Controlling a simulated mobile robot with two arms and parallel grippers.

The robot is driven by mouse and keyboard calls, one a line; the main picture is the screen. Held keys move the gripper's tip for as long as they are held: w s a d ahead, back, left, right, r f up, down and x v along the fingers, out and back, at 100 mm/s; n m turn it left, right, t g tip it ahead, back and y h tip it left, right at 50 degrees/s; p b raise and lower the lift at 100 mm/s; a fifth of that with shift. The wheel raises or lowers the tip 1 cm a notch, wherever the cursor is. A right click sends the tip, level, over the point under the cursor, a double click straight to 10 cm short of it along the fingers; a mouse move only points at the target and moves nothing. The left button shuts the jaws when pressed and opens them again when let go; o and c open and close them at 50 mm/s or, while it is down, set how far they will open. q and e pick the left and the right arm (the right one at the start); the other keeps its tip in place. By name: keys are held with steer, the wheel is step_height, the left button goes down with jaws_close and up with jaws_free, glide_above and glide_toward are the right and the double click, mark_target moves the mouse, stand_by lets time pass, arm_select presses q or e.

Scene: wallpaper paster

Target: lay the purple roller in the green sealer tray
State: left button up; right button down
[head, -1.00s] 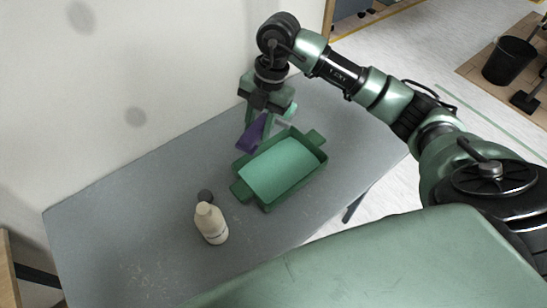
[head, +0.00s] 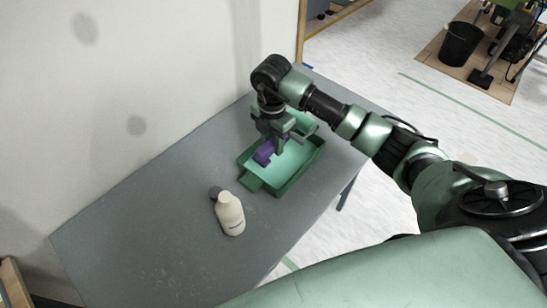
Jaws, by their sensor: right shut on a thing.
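The green sealer tray (head: 295,178) lies on the grey table, with a lighter green inside. My right gripper (head: 272,148) is over the left, wall-side part of the tray and is shut on the purple roller (head: 263,152). The roller shows beside and below the fingers, over the tray's left edge area. Whether it touches the tray floor cannot be told. My gripper hides part of the roller and of the tray's far side. My left gripper is not in view.
The wall (head: 150,80) runs along the table's back edge. A black bin (head: 461,43) stands on the floor far right.

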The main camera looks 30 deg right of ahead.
mark_target(273, 167)
step_height(273, 167, down, 4)
steer(key=shift+r, duration=0.2)
step_height(273, 167, down, 3)
steer(key=shift+f+p, duration=0.15)
steer(key=shift+p, duration=0.2)
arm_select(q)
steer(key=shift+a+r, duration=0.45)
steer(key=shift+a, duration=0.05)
arm_select(e)
steer(key=shift+f, duration=0.5)
steer(key=c, duration=1.1)
jaws_free()
steer(key=shift+f, duration=0.1)
steer(key=shift+o, duration=0.2)
